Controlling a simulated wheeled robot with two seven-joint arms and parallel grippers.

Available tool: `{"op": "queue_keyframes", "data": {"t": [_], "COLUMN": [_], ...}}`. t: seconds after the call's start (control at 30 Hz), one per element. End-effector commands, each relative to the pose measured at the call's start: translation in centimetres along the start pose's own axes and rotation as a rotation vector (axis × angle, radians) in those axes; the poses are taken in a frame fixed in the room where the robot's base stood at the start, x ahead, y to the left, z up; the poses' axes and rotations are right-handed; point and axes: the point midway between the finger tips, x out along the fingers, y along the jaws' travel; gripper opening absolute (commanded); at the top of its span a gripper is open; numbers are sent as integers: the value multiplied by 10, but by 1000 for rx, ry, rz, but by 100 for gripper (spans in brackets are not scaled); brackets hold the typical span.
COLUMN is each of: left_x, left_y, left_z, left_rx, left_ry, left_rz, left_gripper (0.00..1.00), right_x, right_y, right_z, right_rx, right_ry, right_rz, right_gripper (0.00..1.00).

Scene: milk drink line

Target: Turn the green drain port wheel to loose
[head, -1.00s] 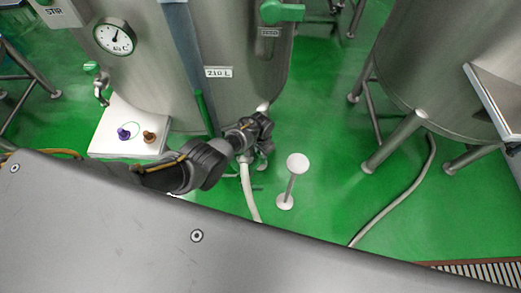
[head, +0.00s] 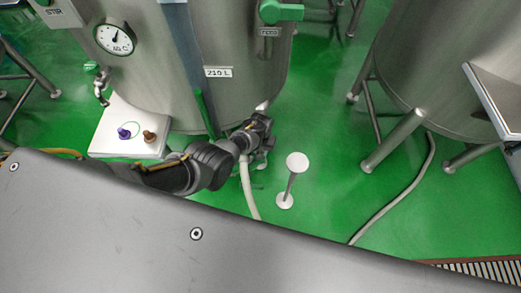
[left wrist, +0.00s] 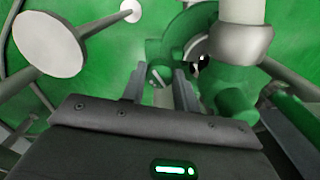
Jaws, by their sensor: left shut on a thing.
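The green drain port wheel (left wrist: 166,48) shows in the left wrist view at top centre, below a pale pipe with a metal collar. Its lobed rim reaches down between my fingers. My left gripper (left wrist: 158,88) is shut on this rim, with a finger on either side. In the head view my left gripper (head: 259,128) is at the lower right of the big steel tank (head: 235,95), and it hides the wheel there. My right gripper is in neither view.
A white round-topped stand (head: 297,162) is just right of my left gripper. A pale hose (head: 249,190) hangs below it. A white board (head: 108,143) with a purple and a brown fitting lies left.

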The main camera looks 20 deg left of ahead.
Motion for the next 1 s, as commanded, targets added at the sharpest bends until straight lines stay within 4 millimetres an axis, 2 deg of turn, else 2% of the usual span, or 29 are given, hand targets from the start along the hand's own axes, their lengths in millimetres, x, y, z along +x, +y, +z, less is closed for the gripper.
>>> {"op": "queue_keyframes", "data": {"t": [0.33, 0.37, 0.5, 0.83, 1.0], "left_x": [-1, -1, 0, -4, -30], "left_y": [0, 0, 0, 0, 0], "left_z": [-1, -1, -1, 0, 0], "left_rx": [-4, -4, -3, -2, -2], "left_ry": [2, 2, 2, 0, 3], "left_rz": [1, 1, 0, 0, 1], "left_gripper": [7, 34, 52, 52, 52], "right_x": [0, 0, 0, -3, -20], "right_y": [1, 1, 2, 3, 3], "right_z": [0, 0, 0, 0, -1], "right_rx": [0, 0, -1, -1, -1], "right_ry": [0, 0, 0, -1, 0], "right_rz": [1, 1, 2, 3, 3], "right_gripper": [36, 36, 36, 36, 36]}}
